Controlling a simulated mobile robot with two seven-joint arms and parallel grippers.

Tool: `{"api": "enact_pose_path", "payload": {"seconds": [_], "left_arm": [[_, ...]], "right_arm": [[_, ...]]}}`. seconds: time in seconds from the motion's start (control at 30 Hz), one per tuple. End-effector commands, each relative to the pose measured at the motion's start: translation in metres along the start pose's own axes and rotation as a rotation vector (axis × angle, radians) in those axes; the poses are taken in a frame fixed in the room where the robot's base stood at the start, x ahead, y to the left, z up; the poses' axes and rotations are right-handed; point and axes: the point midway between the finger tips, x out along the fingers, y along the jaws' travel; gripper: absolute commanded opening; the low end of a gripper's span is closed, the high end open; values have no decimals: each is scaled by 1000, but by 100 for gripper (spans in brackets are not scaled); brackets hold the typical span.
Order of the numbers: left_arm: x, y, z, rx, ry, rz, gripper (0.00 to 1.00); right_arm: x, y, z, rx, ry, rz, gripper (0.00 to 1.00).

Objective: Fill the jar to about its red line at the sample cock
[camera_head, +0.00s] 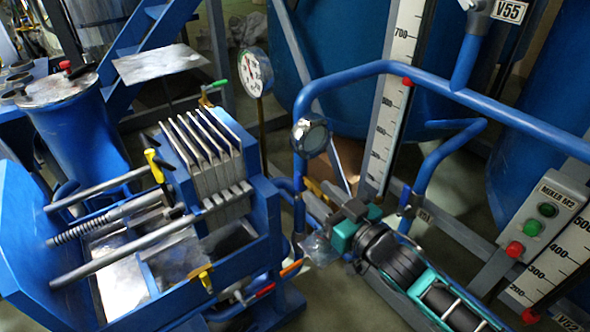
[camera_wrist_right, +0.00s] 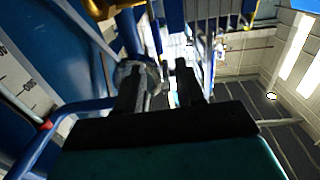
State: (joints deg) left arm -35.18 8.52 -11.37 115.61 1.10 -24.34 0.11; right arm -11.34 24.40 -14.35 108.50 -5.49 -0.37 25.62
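A small clear jar (camera_head: 320,248) shows at the tip of my right gripper (camera_head: 330,228), below the middle of the head view. The gripper's dark fingers are around it, and it looks gripped. In the right wrist view, a greyish glassy shape, the jar (camera_wrist_right: 153,76), lies between and beyond the two fingers (camera_wrist_right: 160,85). Its red line and any liquid in it cannot be made out. A brass fitting (camera_wrist_right: 100,8), perhaps the sample cock, shows at the top of the wrist view, apart from the jar. My left gripper is out of view.
A blue filter press (camera_head: 215,165) with plates and rods stands left of my right gripper. Blue pipes (camera_head: 400,68) with a round sight glass (camera_head: 310,136) rise behind it. A scale board (camera_head: 392,120) and a mixer button box (camera_head: 540,215) stand at the right.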

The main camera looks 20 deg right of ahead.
Motion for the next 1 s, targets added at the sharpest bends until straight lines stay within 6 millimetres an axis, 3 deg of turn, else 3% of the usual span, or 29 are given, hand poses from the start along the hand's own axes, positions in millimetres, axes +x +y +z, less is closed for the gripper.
{"api": "enact_pose_path", "payload": {"seconds": [0.3,0.5,0.7,1.0], "left_arm": [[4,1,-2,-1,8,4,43],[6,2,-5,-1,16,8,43],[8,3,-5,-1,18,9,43],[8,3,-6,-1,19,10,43]], "right_arm": [[59,0,1,0,2,1,37],[86,0,1,-1,0,1,37],[98,0,1,-1,-1,1,37],[99,0,1,0,-2,1,36]]}}
